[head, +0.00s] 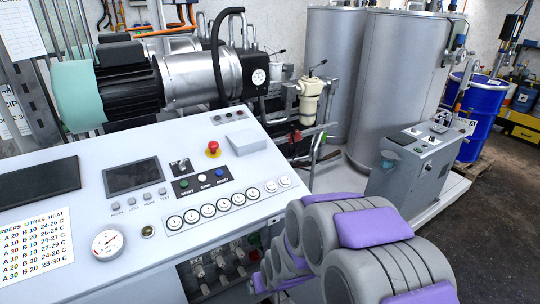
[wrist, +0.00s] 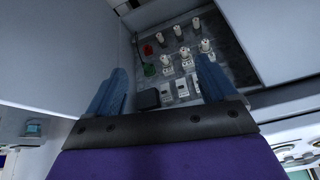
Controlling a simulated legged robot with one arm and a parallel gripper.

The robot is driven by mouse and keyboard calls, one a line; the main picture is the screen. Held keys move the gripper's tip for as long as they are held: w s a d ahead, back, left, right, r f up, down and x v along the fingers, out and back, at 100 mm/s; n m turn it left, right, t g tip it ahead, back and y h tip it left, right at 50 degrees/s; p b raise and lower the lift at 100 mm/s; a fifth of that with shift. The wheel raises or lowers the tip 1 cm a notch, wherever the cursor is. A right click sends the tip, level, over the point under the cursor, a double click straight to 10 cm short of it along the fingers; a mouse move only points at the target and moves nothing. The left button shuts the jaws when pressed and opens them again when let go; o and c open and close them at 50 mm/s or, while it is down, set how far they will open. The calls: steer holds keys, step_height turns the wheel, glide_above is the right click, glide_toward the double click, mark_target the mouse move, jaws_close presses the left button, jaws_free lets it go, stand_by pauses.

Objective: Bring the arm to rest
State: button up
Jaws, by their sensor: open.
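My gripper (wrist: 163,88) shows in the wrist view as two blue fingers set wide apart, with nothing between them. It is open and empty. Beyond the fingers is a recessed panel (wrist: 178,48) with several white-topped fittings, a red one and a green one. In the head view my grey and purple arm is folded at the lower right, in front of the control console (head: 262,153). The gripper itself cannot be made out in the head view.
The console has a red stop button (head: 213,148), a screen (head: 133,175) and a gauge (head: 108,242). Large grey tanks (head: 405,80) stand behind. A grey control box (head: 412,160) and a blue drum (head: 482,115) stand at the right. The floor (head: 490,235) at the lower right is clear.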

steer(key=s+d+r+m+g+h, duration=0.1)
steer(key=s+d+r+g, duration=0.2)
steer(key=s+d+r, duration=0.7)
steer(key=s+r, duration=0.1)
steer(key=s, duration=0.2)
steer(key=shift+s+d+r+m+h, duration=0.3)
steer(key=shift+s+d+r, duration=0.05)
steer(key=shift+s, duration=0.05)
steer(key=s+d+r+g, duration=0.1)
steer(key=s+r, duration=0.1)
steer(key=s, duration=0.3)
steer(key=s+d+r+m+g, duration=0.1)
steer(key=s+d+r, duration=0.1)
steer(key=s, duration=0.4)
steer(key=s+d+r+m+g, duration=0.1)
steer(key=s+r, duration=0.1)
steer(key=s, duration=0.4)
steer(key=shift+d+r+h, duration=0.3)
steer(key=shift+d, duration=0.1)
steer(key=shift+c, duration=0.5)
steer(key=shift+s, duration=0.15)
steer(key=shift+c, duration=1.4)
